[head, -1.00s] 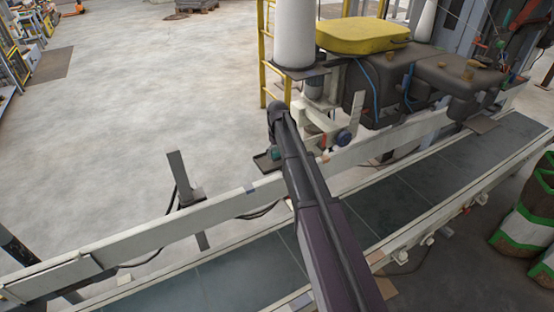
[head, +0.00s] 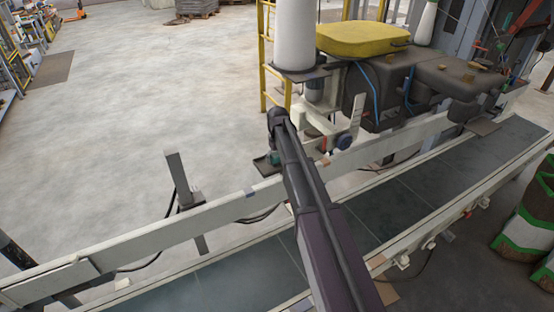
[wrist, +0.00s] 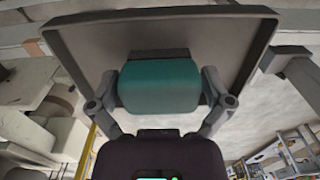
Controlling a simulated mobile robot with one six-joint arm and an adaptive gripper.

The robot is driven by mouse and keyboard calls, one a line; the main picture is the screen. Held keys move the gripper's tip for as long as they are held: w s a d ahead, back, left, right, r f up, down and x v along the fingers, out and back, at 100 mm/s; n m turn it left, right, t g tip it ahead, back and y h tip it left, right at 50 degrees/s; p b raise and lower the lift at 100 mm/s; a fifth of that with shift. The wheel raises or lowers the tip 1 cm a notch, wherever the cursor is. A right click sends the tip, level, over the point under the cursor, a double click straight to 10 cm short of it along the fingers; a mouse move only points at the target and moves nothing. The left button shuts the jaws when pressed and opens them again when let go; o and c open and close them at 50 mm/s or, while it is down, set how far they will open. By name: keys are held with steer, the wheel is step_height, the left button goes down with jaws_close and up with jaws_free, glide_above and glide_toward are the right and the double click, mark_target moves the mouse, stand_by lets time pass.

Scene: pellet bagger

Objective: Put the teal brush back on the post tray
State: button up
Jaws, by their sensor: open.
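The teal brush (wrist: 160,86) is between the two fingers of my open gripper (wrist: 160,80) in the wrist view. A dark grey block shows just behind its teal part. The post tray (wrist: 250,45), grey with a raised rim, lies directly behind the brush, which appears to be on or against it. A finger is on each side of the brush; I cannot tell whether they touch it.
A long pale rail (head: 150,243) and the dark conveyor belt (head: 420,185) run below my arm. Bagging machinery with a yellow cover (head: 362,39) stands behind. Green and white bags (head: 530,215) stand at right. The floor (head: 150,100) at left is open.

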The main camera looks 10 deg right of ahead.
steer(key=shift+r, duration=0.15)
step_height(320, 180, up, 12)
steer(key=p, duration=1.2)
stand_by(0.9)
steer(key=s+m, duration=0.3)
steer(key=s, duration=2.6)
steer(key=shift+m, duration=0.3)
steer(key=c, duration=0.6)
steer(key=shift+d, duration=0.1)
